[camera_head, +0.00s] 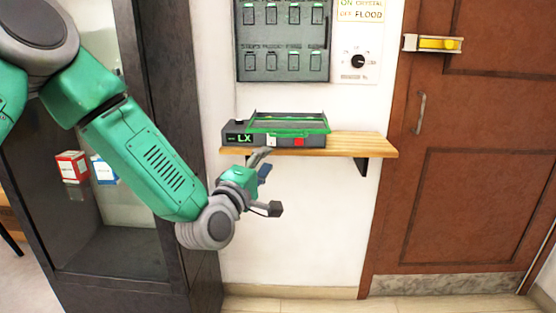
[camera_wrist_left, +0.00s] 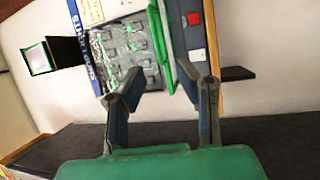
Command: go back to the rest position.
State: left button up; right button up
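My left arm comes in from the left in the head view. My left gripper (camera_head: 264,163) is just below the front of the wooden shelf, under the dark device with the green-framed lid. The left wrist view shows its two fingers (camera_wrist_left: 168,90) standing apart with nothing between them, so it is open and empty. The device is seen beyond the fingers there. I cannot tell from these views how far the fingertips are from the shelf. My right gripper is in neither view.
The device (camera_head: 236,138) reading "LX" sits on the wooden shelf (camera_head: 362,144). A grey switch panel (camera_head: 284,41) and a knob panel (camera_head: 358,62) are on the wall above. A brown door (camera_head: 470,130) stands right. A dark glass-fronted cabinet (camera_head: 160,60) stands left, close behind my arm.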

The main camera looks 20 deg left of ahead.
pick_arm(q)
jog(key=s+f+m+g, duration=0.3)
jog(key=s+f, duration=0.2)
jog(key=f, duration=0.5)
jog(key=s+f+m+g, duration=0.35)
jog(key=s+f, duration=0.25)
jog(key=f, duration=0.3)
jog(key=s+f+m+g, duration=0.3)
jog(key=s+f+g, duration=0.15)
jog(key=f, duration=0.55)
jog(key=s+a+f+m+g, duration=0.1)
jog(key=s+f+m+g, duration=0.1)
jog(key=s, duration=0.6)
jog(key=s+a+f+m+g+y, duration=0.1)
jog(key=s+a+f+m+g, duration=0.1)
jog(key=s, duration=0.6)
jog(key=s+a+f+m+g+y, duration=0.1)
jog(key=s+a+f+m+g, duration=0.1)
jog(key=s+f, duration=0.4)
jog(key=s+m+g, duration=0.1)
jog(key=s+g, duration=0.1)
jog(key=s, duration=0.1)
jog(key=shift+p, duration=0.3)
jog(key=shift+a+f, duration=0.1)
